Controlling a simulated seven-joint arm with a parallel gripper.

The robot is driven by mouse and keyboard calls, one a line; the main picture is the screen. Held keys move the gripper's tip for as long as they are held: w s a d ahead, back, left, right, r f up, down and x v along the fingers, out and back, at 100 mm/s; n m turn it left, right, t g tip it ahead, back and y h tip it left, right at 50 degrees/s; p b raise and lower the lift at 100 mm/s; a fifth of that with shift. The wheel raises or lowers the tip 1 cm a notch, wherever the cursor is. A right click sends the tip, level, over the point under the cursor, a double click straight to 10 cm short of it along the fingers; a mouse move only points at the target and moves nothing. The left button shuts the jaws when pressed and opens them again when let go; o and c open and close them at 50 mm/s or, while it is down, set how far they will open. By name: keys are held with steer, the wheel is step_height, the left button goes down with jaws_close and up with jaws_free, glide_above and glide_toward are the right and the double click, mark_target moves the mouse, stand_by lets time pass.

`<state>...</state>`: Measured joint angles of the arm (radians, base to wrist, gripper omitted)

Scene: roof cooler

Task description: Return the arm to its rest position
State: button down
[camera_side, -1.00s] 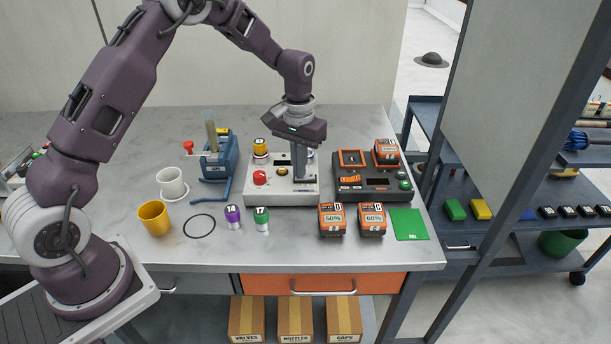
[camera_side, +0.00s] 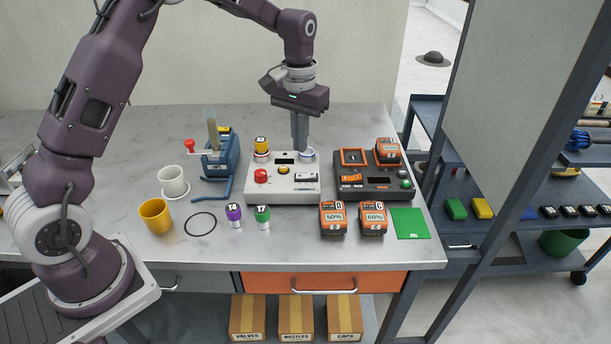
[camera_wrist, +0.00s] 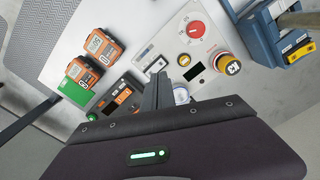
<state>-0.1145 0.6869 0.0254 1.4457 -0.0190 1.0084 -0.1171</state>
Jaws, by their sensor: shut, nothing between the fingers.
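My gripper (camera_side: 299,146) is shut and empty. Its fingers point down above the back right part of the white control box (camera_side: 265,197). In the side view the fingertips are just behind or over a round blue-white ring socket (camera_side: 307,155); I cannot tell the exact gap. In the wrist view the shut fingers (camera_wrist: 158,92) show over the box's edge. The box carries a red knob (camera_side: 261,176), a yellow button (camera_side: 284,170), a rocker switch (camera_side: 306,177) and a yellow-topped cylinder (camera_side: 261,146).
A dark charger (camera_side: 375,188) with orange batteries stands right of the box. Cylinders 14 (camera_side: 234,214) and 17 (camera_side: 263,217), mugs (camera_side: 155,216) and a blue tool (camera_side: 221,165) stand left.

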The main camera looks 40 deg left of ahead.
steer(key=s+d+r+m+t, duration=0.2)
steer(key=s+d+r+t, duration=0.15)
steer(key=s+r, duration=1.15)
steer(key=s+d+f+m+t, duration=0.1)
steer(key=s+d+t, duration=0.1)
steer(key=s, duration=1.4)
steer(key=shift+d, duration=0.25)
steer(key=shift+s, duration=0.1)
